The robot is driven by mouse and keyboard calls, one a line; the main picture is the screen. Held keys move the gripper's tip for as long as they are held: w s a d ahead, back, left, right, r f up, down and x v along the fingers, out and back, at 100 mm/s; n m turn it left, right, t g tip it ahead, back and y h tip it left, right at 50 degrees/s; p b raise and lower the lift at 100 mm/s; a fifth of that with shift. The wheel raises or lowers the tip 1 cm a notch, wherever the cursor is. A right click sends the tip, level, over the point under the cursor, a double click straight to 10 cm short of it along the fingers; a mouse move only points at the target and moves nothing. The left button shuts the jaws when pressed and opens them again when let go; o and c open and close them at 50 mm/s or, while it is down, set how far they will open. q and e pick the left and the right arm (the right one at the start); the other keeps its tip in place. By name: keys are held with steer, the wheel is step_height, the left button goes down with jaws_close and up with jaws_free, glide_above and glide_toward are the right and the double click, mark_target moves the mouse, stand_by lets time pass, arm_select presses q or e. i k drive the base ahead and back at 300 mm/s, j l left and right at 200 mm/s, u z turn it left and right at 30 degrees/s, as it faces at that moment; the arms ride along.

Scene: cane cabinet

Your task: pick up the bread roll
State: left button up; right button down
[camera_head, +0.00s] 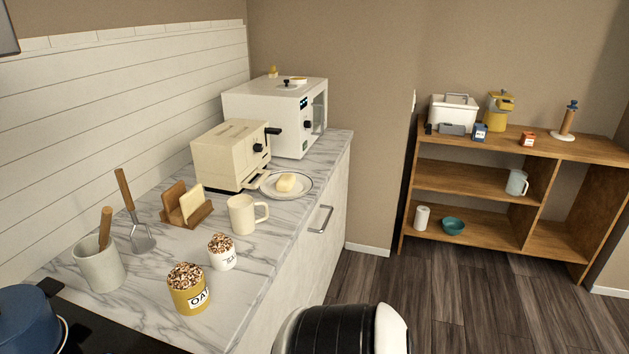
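No clear bread roll can be made out. A pale slice (191,203) stands in a wooden rack (173,195). Neither of my grippers is in view; a black and white part of mine shows at the bottom edge.
The counter also holds a cream toaster (230,155), white oven (275,114), cream mug (243,214), two filled cups (188,296), a utensil crock (99,265) and a blue pot (28,318). A wooden shelf (470,237) stands at the right. Floor between is clear.

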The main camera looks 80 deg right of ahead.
mark_target(286, 182)
steer(key=l+z, duration=0.1)
steer(key=z, duration=2.25)
